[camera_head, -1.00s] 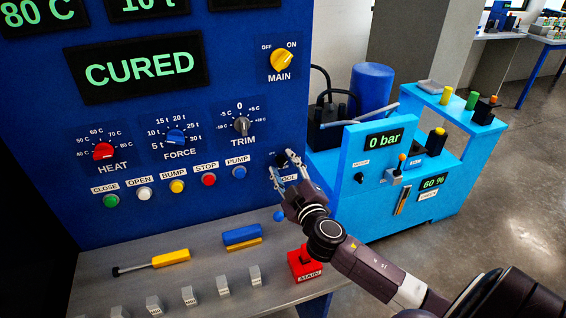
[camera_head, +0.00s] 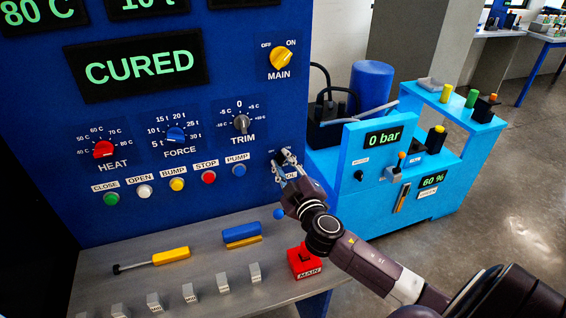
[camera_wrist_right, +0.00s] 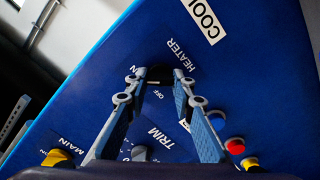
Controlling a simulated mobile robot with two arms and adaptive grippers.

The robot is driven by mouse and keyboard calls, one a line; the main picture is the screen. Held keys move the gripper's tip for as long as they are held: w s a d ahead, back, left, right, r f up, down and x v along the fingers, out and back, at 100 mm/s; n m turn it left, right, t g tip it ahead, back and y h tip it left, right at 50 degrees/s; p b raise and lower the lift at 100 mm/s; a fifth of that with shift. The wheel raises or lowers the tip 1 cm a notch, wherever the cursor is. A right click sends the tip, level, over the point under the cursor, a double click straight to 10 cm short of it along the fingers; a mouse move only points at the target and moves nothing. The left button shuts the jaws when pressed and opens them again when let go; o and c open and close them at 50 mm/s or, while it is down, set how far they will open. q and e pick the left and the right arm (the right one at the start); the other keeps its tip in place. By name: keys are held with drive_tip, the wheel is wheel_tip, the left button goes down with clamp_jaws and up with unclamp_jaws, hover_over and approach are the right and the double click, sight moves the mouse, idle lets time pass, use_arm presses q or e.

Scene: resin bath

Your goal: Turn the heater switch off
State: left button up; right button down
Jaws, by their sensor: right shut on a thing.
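The heater switch is a small dark knob (camera_wrist_right: 160,74) on the blue panel, next to the HEATER label in the right wrist view. My right gripper (camera_wrist_right: 160,83) has its fingertips on both sides of this knob and is shut on it. An OFF mark shows just beside the knob, between the fingers. In the head view my right gripper (camera_head: 284,158) is at the lower right of the blue panel (camera_head: 60,140) and mostly hides the switch. Which way the knob points cannot be made out. My left gripper is not in view.
The TRIM knob (camera_head: 241,124) and the yellow MAIN knob (camera_head: 282,58) are above the gripper. A row of buttons ends at the blue PUMP button (camera_head: 239,171). A red MAIN switch block (camera_head: 303,262) stands on the grey ledge below. A light-blue machine (camera_head: 345,165) stands right.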

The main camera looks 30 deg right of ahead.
drive_tip(key=n+p, duration=0.1)
drive_tip(key=n, duration=0.3)
drive_tip(key=shift+n, duration=0.3)
drive_tip(key=n+p, duration=0.1)
drive_tip(key=n, duration=0.3)
drive_tip(key=shift+a+f+n, duration=0.1)
drive_tip(key=shift+n, duration=0.2)
drive_tip(key=n+p, duration=0.1)
drive_tip(key=n, duration=0.3)
drive_tip(key=shift+f+n+p, duration=0.2)
drive_tip(key=shift+n+p, duration=0.45)
drive_tip(key=shift+n, duration=1.55)
drive_tip(key=c, duration=1.7)
unclamp_jaws()
drive_tip(key=shift+o, duration=0.4)
